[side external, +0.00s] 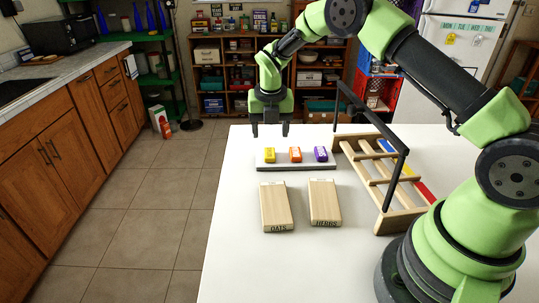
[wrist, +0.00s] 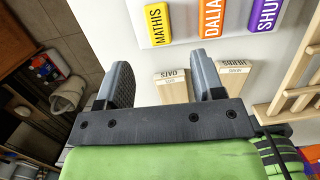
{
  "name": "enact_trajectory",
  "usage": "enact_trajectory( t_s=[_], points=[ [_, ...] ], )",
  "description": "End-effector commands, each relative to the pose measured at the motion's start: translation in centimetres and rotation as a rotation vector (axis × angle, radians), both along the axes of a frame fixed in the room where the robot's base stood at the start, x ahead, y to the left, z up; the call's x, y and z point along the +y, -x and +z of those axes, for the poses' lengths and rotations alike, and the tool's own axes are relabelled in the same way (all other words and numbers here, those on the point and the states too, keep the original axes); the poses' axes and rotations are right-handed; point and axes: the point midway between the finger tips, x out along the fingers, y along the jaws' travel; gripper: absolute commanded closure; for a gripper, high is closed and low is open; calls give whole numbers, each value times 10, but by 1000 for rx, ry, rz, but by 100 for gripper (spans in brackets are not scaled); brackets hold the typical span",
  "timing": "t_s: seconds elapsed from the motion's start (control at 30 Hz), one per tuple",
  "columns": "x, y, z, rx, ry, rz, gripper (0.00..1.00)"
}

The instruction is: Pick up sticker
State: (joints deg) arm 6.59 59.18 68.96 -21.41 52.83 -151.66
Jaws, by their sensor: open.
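Three small stickers stand in a row on a pale strip (side external: 296,167) on the white table: a yellow one (side external: 269,155), an orange one (side external: 295,155) and a purple one (side external: 321,154). In the wrist view the yellow sticker (wrist: 155,24) reads MATHIS, the orange one (wrist: 211,17) reads DALIA, and the purple one (wrist: 265,14) starts with SHU, cut off by the frame edge. My gripper (side external: 270,131) is open and empty, pointing down above the table behind the strip, near the yellow sticker. In the wrist view its fingers (wrist: 160,62) are spread apart, holding nothing.
Two wooden blocks, labelled OATS (side external: 275,205) and HERBS (side external: 324,201), lie on the table in front of the strip. A slatted wooden rack (side external: 372,176) with coloured strips and a dark bar (side external: 372,117) over it stands to the right.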

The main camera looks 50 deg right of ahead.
Motion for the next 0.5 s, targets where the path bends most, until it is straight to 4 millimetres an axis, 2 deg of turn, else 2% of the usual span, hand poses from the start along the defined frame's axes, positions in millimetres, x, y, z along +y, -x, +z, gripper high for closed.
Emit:
enact_trajectory(
  t_s=[0.1, 0.27, 0.5],
  points=[
    [-2, -1, -17, 2, -2, -4, 38],
    [-3, -4, -28, -1, -1, -5, 38],
    [-9, -10, -62, 1, -1, -6, 38]
  ],
)
